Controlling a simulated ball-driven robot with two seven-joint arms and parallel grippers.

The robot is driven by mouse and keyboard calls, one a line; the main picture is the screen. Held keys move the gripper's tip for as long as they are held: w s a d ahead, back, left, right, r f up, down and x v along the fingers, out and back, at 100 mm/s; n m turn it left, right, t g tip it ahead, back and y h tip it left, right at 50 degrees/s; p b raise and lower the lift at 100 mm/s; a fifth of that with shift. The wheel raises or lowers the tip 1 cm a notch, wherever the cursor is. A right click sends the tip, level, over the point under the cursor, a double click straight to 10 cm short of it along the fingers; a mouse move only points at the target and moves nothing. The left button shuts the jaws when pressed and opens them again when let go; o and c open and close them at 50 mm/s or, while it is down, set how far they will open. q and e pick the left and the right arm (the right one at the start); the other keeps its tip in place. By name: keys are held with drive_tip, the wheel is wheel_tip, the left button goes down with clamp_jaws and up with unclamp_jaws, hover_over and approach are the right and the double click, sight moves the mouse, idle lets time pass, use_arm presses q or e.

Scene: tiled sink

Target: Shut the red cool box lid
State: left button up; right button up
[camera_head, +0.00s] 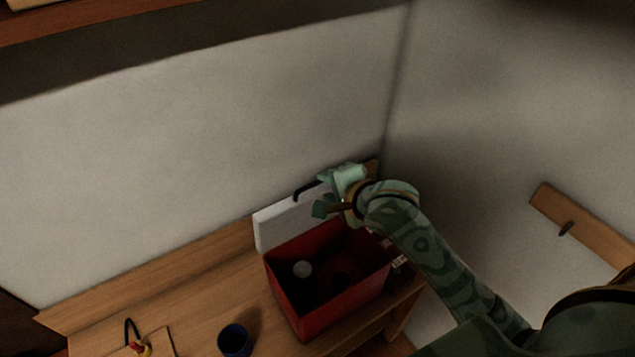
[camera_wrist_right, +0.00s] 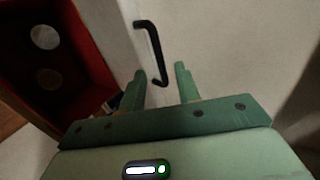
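The red cool box (camera_head: 335,308) stands on the wooden counter in the head view, with round things inside it. Its white lid (camera_head: 284,224) is open, standing upright at the back of the box. A black handle (camera_head: 305,190) is on the lid's top edge; it also shows in the right wrist view (camera_wrist_right: 151,52). My right gripper (camera_head: 322,206) is above the box, by the lid. My left gripper is not in view.
A blue cup (camera_head: 234,340) stands on the wooden counter (camera_head: 185,300) left of the box. A small red and yellow thing (camera_head: 139,347) is at the lower left. A pale wall rises close behind the lid.

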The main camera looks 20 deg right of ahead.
sight(316, 182)
drive_tip(key=x, duration=0.6)
drive_tip(key=shift+s+a+f+b, duration=0.1)
drive_tip(key=shift+b, duration=0.25)
drive_tip(key=shift+f, duration=0.15)
drive_tip(key=shift+f, duration=0.1)
clamp_jaws()
